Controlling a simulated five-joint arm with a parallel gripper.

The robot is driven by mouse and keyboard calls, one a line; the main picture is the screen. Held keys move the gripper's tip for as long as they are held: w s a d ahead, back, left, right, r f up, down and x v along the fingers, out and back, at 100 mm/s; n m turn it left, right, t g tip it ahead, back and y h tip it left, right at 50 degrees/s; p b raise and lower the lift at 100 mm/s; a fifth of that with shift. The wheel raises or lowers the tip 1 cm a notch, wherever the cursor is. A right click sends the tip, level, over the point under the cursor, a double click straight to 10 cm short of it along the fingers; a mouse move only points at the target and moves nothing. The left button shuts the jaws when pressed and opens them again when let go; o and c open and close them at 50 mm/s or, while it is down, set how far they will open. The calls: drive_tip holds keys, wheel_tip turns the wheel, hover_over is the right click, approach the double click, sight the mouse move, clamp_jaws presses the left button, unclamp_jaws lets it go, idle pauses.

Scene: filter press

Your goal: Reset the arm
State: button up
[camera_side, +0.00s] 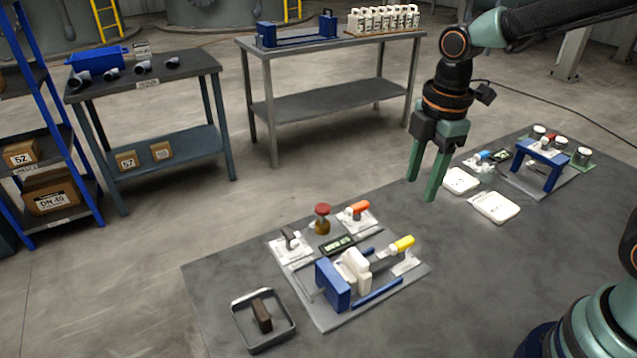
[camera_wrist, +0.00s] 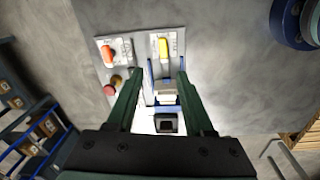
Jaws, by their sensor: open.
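My gripper (camera_side: 431,175) hangs above the grey table, its two green fingers apart and pointing down, with nothing between them in the side view. In the side view it is behind and to the right of a small filter press (camera_side: 333,284), which has a blue end block, white plates and blue rails on a light base plate. In the wrist view the fingers (camera_wrist: 158,78) frame part of the press, with its white plates (camera_wrist: 166,88) lying beyond them. The lower part of the press is partly hidden by my gripper there.
Around the press are an orange-handled valve (camera_side: 358,208), a yellow-handled valve (camera_side: 403,244) and a red-topped part (camera_side: 322,218). A dark tray (camera_side: 240,325) holds a brown block (camera_side: 262,315). White trays (camera_side: 495,207) and a blue stand (camera_side: 541,158) are at right. The table's middle right is clear.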

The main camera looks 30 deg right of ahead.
drive_tip(key=s+d+r+m+t, duration=0.4)
drive_tip(key=d+r+m, duration=0.1)
drive_tip(key=m, duration=1)
drive_tip(key=shift+s+d+r+m+t, duration=0.3)
drive_tip(key=shift+d+r+m+t, duration=0.1)
drive_tip(key=shift+r, duration=0.4)
